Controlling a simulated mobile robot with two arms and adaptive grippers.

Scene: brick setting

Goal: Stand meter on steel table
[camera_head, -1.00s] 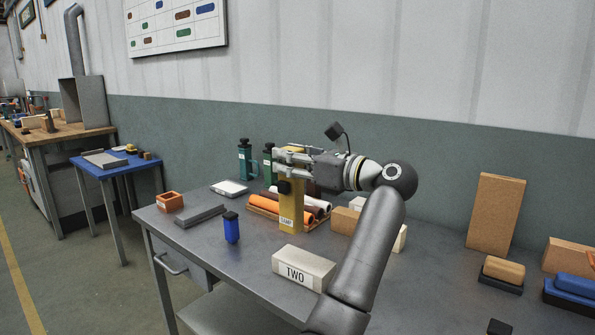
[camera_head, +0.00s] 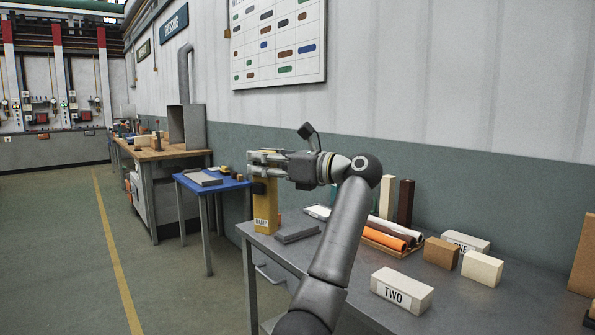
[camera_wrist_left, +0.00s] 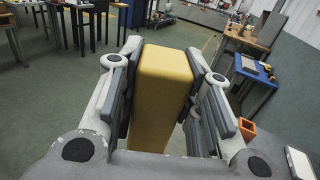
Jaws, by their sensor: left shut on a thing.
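The meter is a tall yellow block (camera_head: 265,214) with a label on its lower front. My left gripper (camera_head: 262,163) is shut on its upper part and holds it upright. In the left wrist view the yellow meter (camera_wrist_left: 160,92) stands between the two fingers of the gripper (camera_wrist_left: 160,70). The steel table (camera_head: 345,285) is the grey metal bench at the right. The meter shows at its left end; I cannot tell whether its base touches the top. My right gripper is not in view.
A dark grey flat block (camera_head: 297,234) lies close right of the meter. Rolls (camera_head: 388,236) lie on a tray behind my arm. A block marked TWO (camera_head: 402,290) and brown (camera_head: 441,252) and cream (camera_head: 482,268) blocks stand right. A blue table (camera_head: 212,184) is beyond the left end.

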